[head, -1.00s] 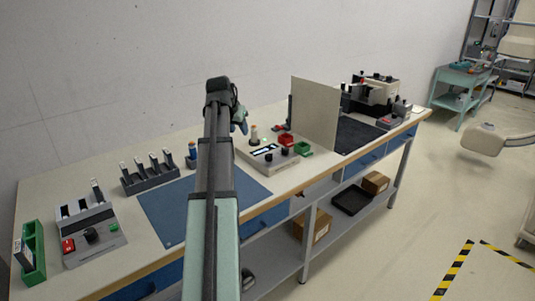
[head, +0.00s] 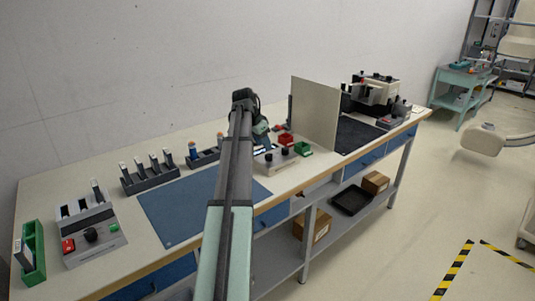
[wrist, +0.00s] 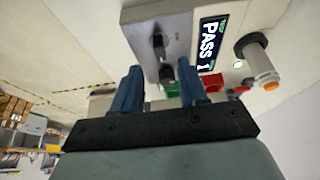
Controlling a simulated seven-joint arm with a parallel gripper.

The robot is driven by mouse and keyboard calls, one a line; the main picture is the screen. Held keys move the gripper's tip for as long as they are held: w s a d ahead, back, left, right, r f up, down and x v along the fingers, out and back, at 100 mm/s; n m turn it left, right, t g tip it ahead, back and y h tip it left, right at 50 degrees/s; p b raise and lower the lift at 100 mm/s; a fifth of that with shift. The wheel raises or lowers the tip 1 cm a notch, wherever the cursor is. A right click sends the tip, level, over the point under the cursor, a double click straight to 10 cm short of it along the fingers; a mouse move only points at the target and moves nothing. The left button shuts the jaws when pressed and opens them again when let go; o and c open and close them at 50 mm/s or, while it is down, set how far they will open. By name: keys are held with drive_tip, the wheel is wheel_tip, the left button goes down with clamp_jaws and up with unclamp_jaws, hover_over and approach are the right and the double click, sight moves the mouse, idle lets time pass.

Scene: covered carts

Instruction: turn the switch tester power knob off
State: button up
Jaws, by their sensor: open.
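The tester (head: 277,163) is a pale box with a lit display and dark knobs, near the middle of the bench. My gripper (head: 262,130) hangs just behind and above it, with my arm covering its left part. In the wrist view the tester's panel (wrist: 140,30) shows a display (wrist: 210,45) reading PASS and a green light. A dark knob (wrist: 158,43) sits on the panel, with a second one (wrist: 167,73) nearer the fingertips. My gripper (wrist: 159,78) has its blue fingers apart and nothing held between them. I cannot read the knob's setting.
Red (head: 286,140) and green (head: 303,149) bins stand right of the tester, before an upright beige panel (head: 315,112). A grey unit with a red button (head: 88,238) stands at the left. The blue mat (head: 175,210) is clear.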

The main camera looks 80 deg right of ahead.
sight(268, 154)
drive_tip(key=shift+x, duration=3.05)
clamp_jaws()
